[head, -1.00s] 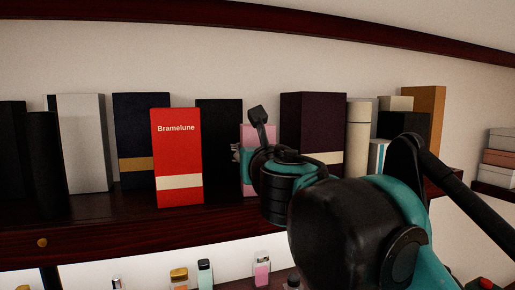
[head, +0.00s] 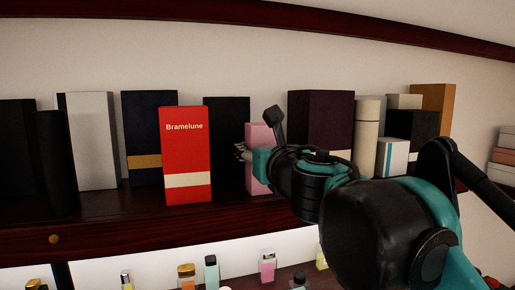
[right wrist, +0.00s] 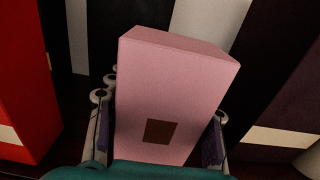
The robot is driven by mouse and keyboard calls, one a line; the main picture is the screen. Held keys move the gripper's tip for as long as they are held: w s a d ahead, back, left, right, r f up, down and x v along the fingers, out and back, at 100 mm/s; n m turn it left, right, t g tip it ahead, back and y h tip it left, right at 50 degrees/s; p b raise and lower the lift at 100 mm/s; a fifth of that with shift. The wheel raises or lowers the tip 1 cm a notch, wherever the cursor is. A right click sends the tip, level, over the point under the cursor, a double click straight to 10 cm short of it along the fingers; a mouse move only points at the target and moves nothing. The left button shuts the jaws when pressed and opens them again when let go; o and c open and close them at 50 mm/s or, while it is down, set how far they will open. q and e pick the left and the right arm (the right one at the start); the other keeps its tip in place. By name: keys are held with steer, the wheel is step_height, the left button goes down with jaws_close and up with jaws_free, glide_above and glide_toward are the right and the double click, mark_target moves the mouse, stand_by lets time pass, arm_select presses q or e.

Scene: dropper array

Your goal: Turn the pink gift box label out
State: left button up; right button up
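The pink gift box (head: 258,150) stands on the shelf, partly hidden behind my right gripper in the head view. In the right wrist view the pink box (right wrist: 165,90) fills the middle and looks slightly tilted. The face towards me is plain, with a small dark brown square (right wrist: 158,132) low on it. My right gripper (right wrist: 160,140) has one finger along each side of the box, very close to it. Whether both pads press on it I cannot tell. In the head view fingertips show at the box's left edge. My left gripper is not in view.
A red Bramelune box (head: 186,155) and a black box (head: 227,125) stand left of the pink box. A dark purple box (head: 321,118) stands close on its right. Small bottles (head: 211,268) stand on a lower level. The shelf's front edge (head: 150,235) is clear.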

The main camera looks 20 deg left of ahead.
steer(key=o, duration=0.6)
steer(key=v, duration=1.2)
